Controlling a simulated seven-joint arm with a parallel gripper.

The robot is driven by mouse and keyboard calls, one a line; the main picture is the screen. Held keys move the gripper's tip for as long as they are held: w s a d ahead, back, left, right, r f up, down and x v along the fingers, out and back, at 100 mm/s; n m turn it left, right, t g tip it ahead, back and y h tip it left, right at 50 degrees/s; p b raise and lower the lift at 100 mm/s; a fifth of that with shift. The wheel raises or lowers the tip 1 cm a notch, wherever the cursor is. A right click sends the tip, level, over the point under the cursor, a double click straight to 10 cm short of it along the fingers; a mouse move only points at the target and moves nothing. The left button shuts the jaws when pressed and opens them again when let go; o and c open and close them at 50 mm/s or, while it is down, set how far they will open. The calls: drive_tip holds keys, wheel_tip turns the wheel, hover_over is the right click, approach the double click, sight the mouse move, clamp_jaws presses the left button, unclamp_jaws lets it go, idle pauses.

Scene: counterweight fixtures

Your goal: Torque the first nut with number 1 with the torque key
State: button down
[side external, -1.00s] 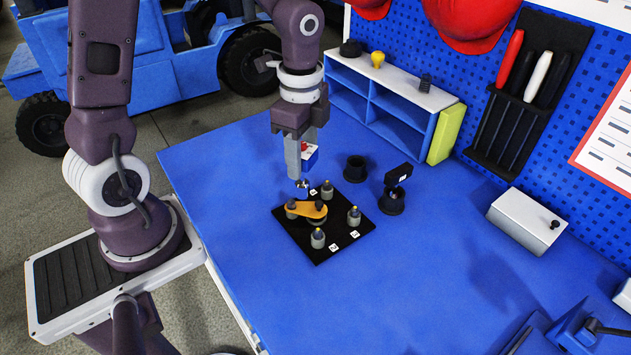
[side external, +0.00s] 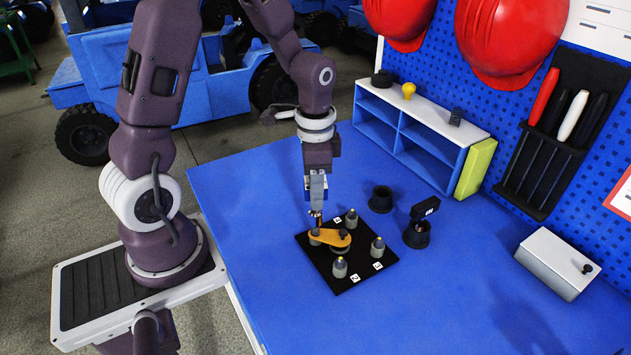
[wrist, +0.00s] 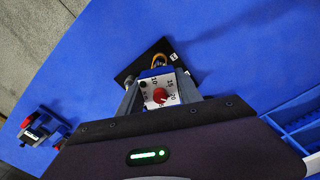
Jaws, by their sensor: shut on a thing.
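My gripper (side external: 316,200) points down, shut on the torque key, whose white face with a red dial and numbers (wrist: 161,94) sits between my fingers in the wrist view. The key's blue and white body (side external: 309,187) is partly behind my fingers in the side view. Its metal tip (side external: 317,219) is just above or touching the post at the left end of the orange lever (side external: 331,238); I cannot tell which. The black plate (side external: 318,262) carries several grey posts with nuts (side external: 340,266) and small white number labels (side external: 357,278). The back label (side external: 338,219) is unreadable.
An empty black holder (side external: 381,199) and a black tool in another holder (side external: 418,222) stand right of the plate. A blue shelf (side external: 420,135), yellow block (side external: 476,168) and white box (side external: 556,262) line the back. The table front is clear.

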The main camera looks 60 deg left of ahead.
drive_tip(key=shift+f, duration=1.6)
idle(0.7)
idle(0.4)
drive_tip(key=m, duration=0.6)
drive_tip(key=shift+m, duration=0.5)
drive_tip(key=m, duration=0.5)
drive_tip(key=shift+r, duration=2.05)
